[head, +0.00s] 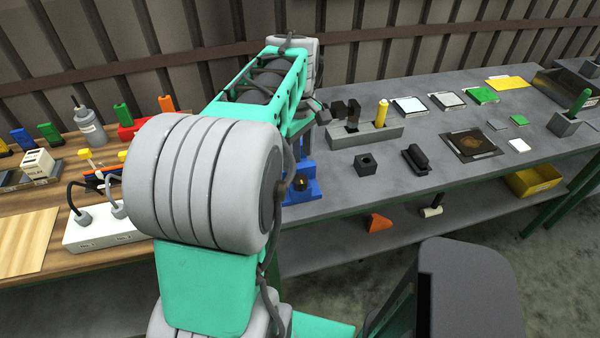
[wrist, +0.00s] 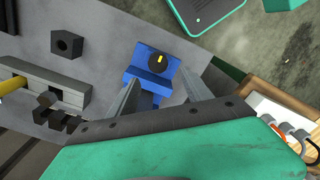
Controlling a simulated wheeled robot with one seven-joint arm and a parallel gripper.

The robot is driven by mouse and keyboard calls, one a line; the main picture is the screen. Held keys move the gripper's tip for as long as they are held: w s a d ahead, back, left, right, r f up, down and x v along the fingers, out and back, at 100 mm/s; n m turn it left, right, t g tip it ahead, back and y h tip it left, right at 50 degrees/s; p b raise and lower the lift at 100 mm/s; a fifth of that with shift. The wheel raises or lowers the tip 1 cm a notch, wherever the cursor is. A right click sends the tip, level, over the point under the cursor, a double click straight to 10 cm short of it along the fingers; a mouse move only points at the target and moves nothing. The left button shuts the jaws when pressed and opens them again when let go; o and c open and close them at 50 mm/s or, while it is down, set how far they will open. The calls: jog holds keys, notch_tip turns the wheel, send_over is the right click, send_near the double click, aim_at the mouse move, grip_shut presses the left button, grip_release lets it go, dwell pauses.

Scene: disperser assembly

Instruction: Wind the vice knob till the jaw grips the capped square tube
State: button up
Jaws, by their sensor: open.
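The blue vice (head: 310,190) stands near the front edge of the grey bench, partly hidden behind my arm in the head view. In the wrist view the vice (wrist: 135,80) shows from above, with its round black knob (wrist: 158,62) bearing a yellow mark. My gripper (wrist: 160,78) is open, its two grey fingers on either side of the vice, tips close to the knob. I cannot tell whether either finger touches it. The capped square tube cannot be made out; the part of the vice nearer my wrist is hidden by my gripper.
A dark square block with a hole (head: 366,164) and a black part (head: 415,159) lie right of the vice. A grey holder (head: 375,133) with a yellow peg stands behind. A white power strip (head: 100,229) is on the wooden bench at left.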

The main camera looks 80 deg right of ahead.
aim_at(300, 178)
jog(key=shift+s+d+f, duration=0.1)
jog(key=shift+s+f, duration=0.2)
notch_tip(300, 178, down, 7)
jog(key=shift+f+p, duration=0.1)
jog(key=shift+p, duration=0.3)
jog(key=shift+c, duration=0.5)
grip_shut()
